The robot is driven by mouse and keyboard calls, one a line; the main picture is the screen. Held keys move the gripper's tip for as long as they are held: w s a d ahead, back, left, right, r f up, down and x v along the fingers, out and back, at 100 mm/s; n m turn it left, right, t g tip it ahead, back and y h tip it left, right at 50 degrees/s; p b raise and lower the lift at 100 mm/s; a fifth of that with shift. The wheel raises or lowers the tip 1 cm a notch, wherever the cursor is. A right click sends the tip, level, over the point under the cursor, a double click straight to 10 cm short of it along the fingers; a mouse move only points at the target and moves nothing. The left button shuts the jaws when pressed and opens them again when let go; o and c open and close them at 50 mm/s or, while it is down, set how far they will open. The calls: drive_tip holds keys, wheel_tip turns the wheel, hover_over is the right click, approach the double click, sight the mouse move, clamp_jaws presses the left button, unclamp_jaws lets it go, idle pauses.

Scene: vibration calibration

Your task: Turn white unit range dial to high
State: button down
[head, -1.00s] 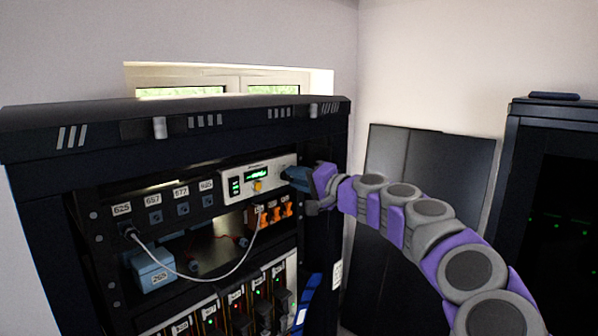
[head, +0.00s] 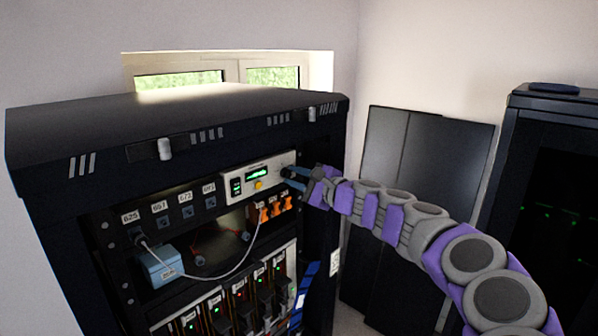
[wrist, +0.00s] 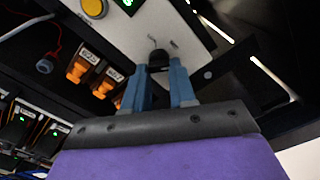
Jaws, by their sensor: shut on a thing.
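The white unit (head: 256,178) sits in the upper part of the rack, with a green display and a yellow button (head: 258,185) on its face. Its black dial (wrist: 158,57) is at the unit's end in the wrist view, between the tips of my gripper (wrist: 160,75). My gripper's two blue fingers are shut on the dial. In the head view my gripper (head: 290,178) reaches the unit's right end from the right and hides most of the dial there. The dial's setting cannot be read.
Orange connectors (head: 275,209) sit just below the unit. A blue box (head: 160,267) with a grey cable hangs at the left. Labelled sockets (head: 185,212) line the panel. The rack's right frame (head: 325,205) stands close to my gripper. A dark cabinet (head: 545,200) is at the right.

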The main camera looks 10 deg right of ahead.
drive_tip(key=m, duration=0.3)
drive_tip(key=shift+a+f, duration=0.1)
drive_tip(key=shift+f, duration=0.05)
drive_tip(key=shift+m, duration=1.3)
drive_tip(key=c, duration=1.2)
unclamp_jaws()
drive_tip(key=shift+o, duration=1.4)
drive_tip(key=shift+w+a, duration=0.15)
drive_tip(key=shift+w, duration=0.1)
drive_tip(key=b+v, duration=0.3)
drive_tip(key=v, duration=1.4)
drive_tip(key=shift+d, duration=0.2)
drive_tip(key=shift+s+a, duration=0.1)
drive_tip(key=shift+s, duration=0.05)
